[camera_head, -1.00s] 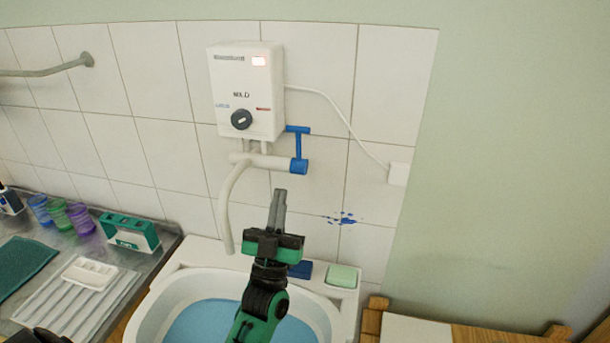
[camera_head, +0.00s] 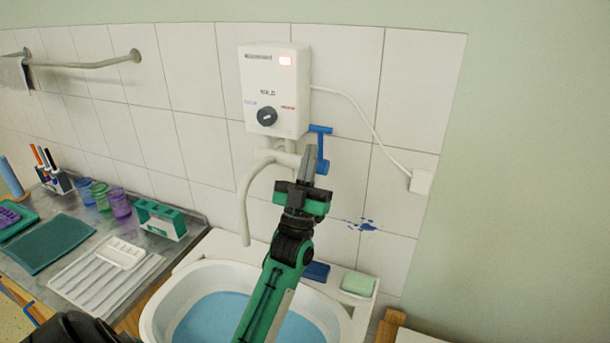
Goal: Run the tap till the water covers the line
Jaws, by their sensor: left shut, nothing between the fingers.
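The white basin (camera_head: 163,302) holds blue water (camera_head: 205,315); no line shows on its visible inner wall. The pale tap spout (camera_head: 244,205) curves down over the basin's back edge, with no stream visible at its mouth. The blue tap lever (camera_head: 320,140) stands upright with a crossbar on top, at the right end of the tap pipe below the white water heater (camera_head: 274,90). My right gripper is out of view.
A blue block (camera_head: 316,271) and a green soap bar (camera_head: 358,283) lie on the basin's back ledge. At left, a metal counter holds a white palette (camera_head: 118,254), a green-and-white box (camera_head: 160,219) and coloured cups (camera_head: 119,203). A white cord runs to a wall socket (camera_head: 421,181).

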